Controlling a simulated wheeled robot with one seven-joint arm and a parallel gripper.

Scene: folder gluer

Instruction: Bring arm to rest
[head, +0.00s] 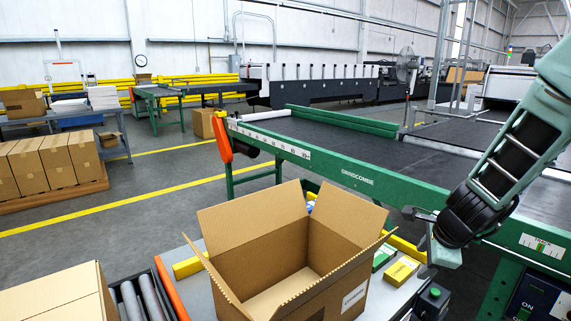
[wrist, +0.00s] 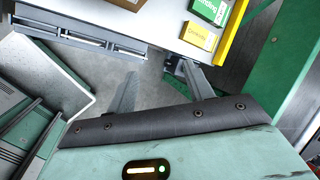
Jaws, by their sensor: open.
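My gripper (head: 421,243) hangs at the end of my arm, to the right of the open carton and in front of the green conveyor. In the wrist view its two grey fingers (wrist: 160,84) stand apart, with nothing between them but grey floor. The open cardboard carton (head: 285,245) stands on the light packing table with its flaps up, and its visible inside looks empty. A yellow box (head: 401,271) and a green box (head: 384,256) lie on the table between carton and gripper. They also show at the top of the wrist view, the yellow box (wrist: 200,36) nearest the fingers.
The green-framed conveyor (head: 360,178) runs behind the table and the gripper. A yellow rail (wrist: 228,33) edges the table. A small control box with a green button (head: 434,294) sits near the front. A closed carton (head: 60,295) and rollers (head: 140,298) are at left.

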